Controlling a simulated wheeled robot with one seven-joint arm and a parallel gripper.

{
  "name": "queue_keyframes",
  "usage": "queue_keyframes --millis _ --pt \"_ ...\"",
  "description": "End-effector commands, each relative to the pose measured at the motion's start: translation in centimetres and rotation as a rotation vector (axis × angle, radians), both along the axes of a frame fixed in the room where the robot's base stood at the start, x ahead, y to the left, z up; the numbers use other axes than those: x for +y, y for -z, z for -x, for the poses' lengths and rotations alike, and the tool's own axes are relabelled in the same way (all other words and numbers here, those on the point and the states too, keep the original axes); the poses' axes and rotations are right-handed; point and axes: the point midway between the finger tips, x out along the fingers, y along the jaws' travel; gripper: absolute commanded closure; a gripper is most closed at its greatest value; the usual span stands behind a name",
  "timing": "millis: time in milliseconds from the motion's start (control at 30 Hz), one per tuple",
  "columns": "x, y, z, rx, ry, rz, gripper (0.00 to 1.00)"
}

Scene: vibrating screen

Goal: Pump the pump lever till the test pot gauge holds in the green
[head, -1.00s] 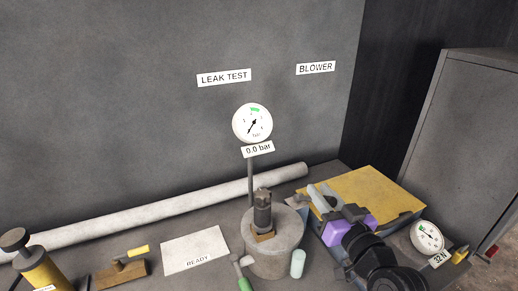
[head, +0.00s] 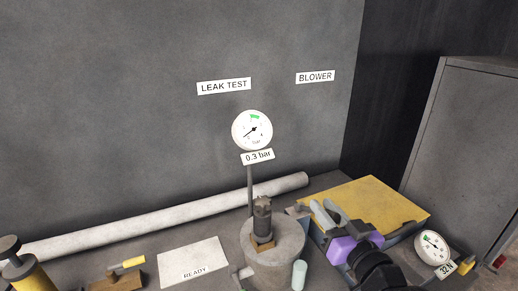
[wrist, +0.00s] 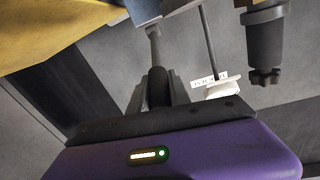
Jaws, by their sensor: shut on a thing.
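The test pot (head: 280,262) is a grey cylinder with a dark fitting on top, at the lower middle of the head view. Its round gauge (head: 252,130) stands above it on a thin post. The needle points to the lower left, below the green band at the top, and the label reads 0.3 bar. My gripper (head: 328,212), with a purple body, is right of the pot. In the wrist view, its fingers are shut on the dark grip of the pump lever (wrist: 157,85), whose thin grey rod runs away from me. The lever is mostly hidden in the head view.
A yellow-topped block (head: 385,205) is behind my gripper, with a second dial (head: 432,247) marked 32 N to its right. A white READY card (head: 194,262) lies left of the pot. A long pale tube (head: 160,220) lies along the back wall.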

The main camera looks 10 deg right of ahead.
Motion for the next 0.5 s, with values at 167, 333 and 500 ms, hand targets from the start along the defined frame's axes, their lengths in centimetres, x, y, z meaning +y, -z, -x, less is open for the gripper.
queue_keyframes --millis 167,333,500 --pt "0.15 -0.75 -0.53 -0.003 0.000 0.001 1.00" --pt "0.18 -0.72 -0.52 -0.003 0.000 0.001 1.00" --pt "0.22 -0.66 -0.51 -0.001 -0.001 0.001 1.00"
